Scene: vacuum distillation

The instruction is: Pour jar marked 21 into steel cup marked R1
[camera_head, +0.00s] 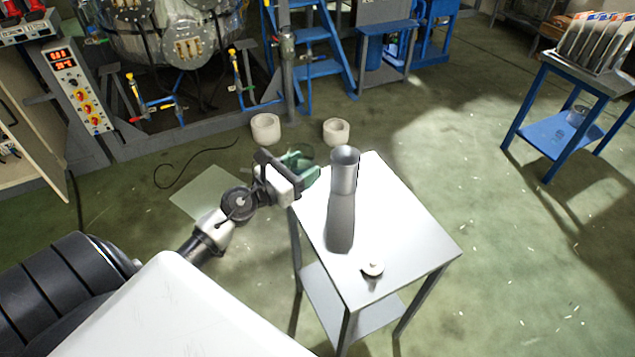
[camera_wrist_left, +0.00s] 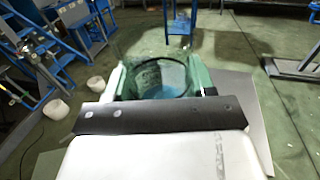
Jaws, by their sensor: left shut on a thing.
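The steel cup (camera_head: 345,174), a tall plain cylinder, stands upright near the back left edge of the small white-topped table (camera_head: 405,240); I cannot read a mark on it. My left gripper (camera_head: 299,168) is shut on a clear glass jar (camera_head: 297,157), just left of the cup and apart from it. In the left wrist view the jar (camera_wrist_left: 160,74) sits between the green fingertips of the gripper (camera_wrist_left: 162,84), with some bluish content low inside. No number shows on the jar. My right gripper is not in view.
A small round pale object (camera_head: 372,269) lies near the table's front. Two white round blocks (camera_head: 265,129) (camera_head: 337,131) stand on the floor behind. A blue-framed table (camera_head: 575,110) with a rack is at the right. Blue steps (camera_head: 313,62) are at the back.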

